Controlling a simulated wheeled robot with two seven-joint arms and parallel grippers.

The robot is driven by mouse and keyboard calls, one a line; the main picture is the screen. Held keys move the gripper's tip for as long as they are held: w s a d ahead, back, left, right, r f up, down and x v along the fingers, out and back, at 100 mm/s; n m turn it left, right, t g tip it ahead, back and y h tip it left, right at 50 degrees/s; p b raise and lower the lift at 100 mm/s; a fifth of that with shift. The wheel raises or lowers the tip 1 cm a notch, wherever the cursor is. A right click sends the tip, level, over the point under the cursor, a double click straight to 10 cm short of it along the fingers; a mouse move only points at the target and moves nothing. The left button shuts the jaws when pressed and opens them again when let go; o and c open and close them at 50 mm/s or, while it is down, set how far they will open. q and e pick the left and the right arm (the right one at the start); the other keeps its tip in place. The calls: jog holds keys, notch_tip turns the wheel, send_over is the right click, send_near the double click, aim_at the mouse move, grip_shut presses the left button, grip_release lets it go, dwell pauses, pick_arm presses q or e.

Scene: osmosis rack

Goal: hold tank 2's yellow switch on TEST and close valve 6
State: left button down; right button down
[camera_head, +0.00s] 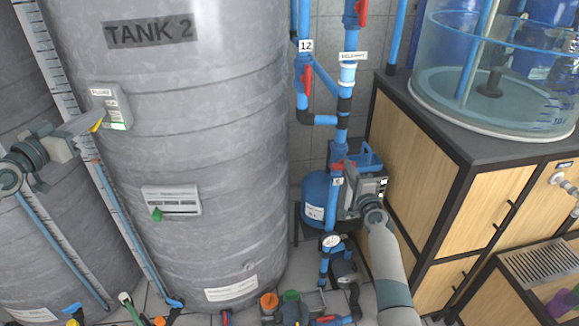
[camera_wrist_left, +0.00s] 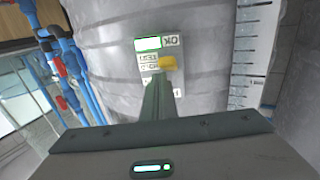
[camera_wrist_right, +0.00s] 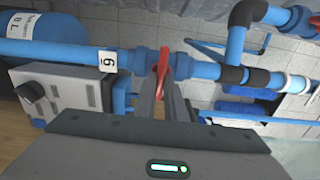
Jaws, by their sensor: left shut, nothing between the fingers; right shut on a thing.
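Tank 2 (camera_head: 190,85) carries a grey switch box (camera_head: 112,105) with a yellow switch (camera_head: 97,126). In the left wrist view the yellow switch (camera_wrist_left: 168,63) sits beside small labels, with a lit green panel (camera_wrist_left: 148,44) on the box. My left gripper (camera_head: 98,119) is shut and empty, its tips at the switch; contact is hard to tell. Valve 6's red handle (camera_wrist_right: 163,62) lies crosswise to its blue pipe, beside the label 6 (camera_wrist_right: 109,60). My right gripper (camera_wrist_right: 161,88) is shut on this handle. In the head view the gripper (camera_head: 347,180) partly hides the valve.
Other red-handled valves, including valve 12 (camera_head: 307,78), stand above on the blue pipes. A wooden cabinet (camera_head: 425,160) with a clear tank (camera_head: 490,85) is close to the right arm. A control box (camera_wrist_right: 70,95) is beside valve 6. Pipes and fittings crowd the floor.

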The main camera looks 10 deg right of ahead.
pick_arm(q)
jog(key=shift+d+f, duration=0.15)
jog(key=shift+f, duration=0.3)
pick_arm(e)
jog(key=shift+a+r, duration=0.15)
jog(key=shift+a, duration=0.05)
jog(key=c, duration=1.9)
grip_release()
jog(key=shift+o, duration=0.4)
jog(key=shift+d, duration=0.1)
jog(key=shift+s, duration=0.1)
jog(key=s, duration=1.2)
